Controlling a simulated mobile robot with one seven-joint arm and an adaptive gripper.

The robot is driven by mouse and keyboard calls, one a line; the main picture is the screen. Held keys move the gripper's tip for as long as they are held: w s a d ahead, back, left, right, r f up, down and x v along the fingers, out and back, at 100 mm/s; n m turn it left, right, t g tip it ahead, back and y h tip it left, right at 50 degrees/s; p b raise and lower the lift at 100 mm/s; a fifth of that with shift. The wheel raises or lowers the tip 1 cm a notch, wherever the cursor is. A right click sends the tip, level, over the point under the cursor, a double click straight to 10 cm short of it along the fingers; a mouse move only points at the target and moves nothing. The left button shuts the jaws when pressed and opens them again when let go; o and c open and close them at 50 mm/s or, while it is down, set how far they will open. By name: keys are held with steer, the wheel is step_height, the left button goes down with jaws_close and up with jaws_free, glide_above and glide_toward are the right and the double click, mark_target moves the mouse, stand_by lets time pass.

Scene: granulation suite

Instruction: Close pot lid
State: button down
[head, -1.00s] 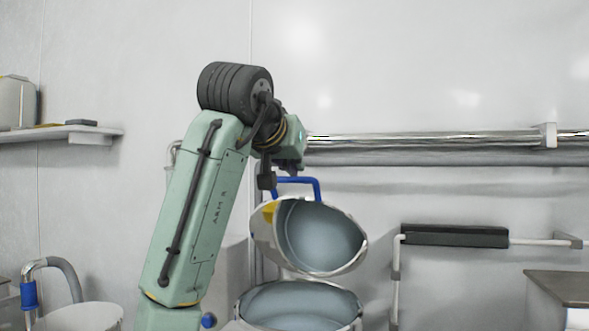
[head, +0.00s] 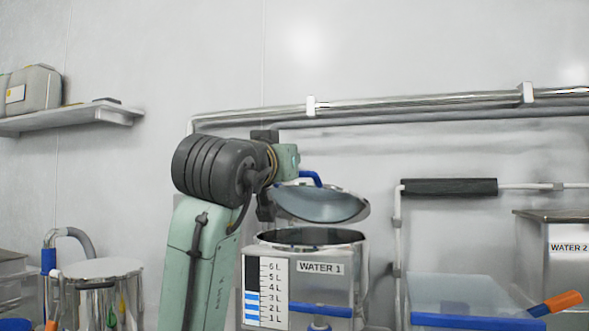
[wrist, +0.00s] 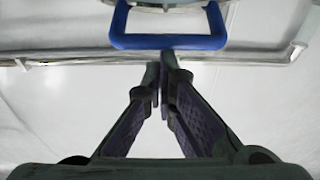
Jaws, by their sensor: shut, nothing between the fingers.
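The steel pot (head: 354,283) labelled WATER 1 stands right of my arm in the head view. In the wrist view the blue handle (wrist: 168,42) spans the top of the picture. My gripper (wrist: 163,68) is shut and empty, its fingertips just below the handle bar in the picture. I cannot tell whether they touch it. The gripper's fingertips are hidden in the head view.
A metal pipe (head: 420,101) runs along the wall behind the pot. To the right are a rail with a dark grip (head: 449,187), a clear tub (head: 460,294) and a WATER 2 container (head: 566,247). Another steel vessel (head: 100,270) stands at left, below a wall shelf (head: 70,118).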

steer(key=s+f+t+b, duration=0.2)
steer(key=f+b, duration=0.4)
steer(key=f, duration=0.1)
steer(key=s+a+f+t+h+b, duration=0.1)
steer(key=f+t+b, duration=0.1)
steer(key=f+b, duration=0.5)
steer(key=shift+s+a+f+t+h, duration=0.15)
steer(key=shift+s+f+t+h, duration=0.15)
steer(key=shift+s+f+t, duration=0.1)
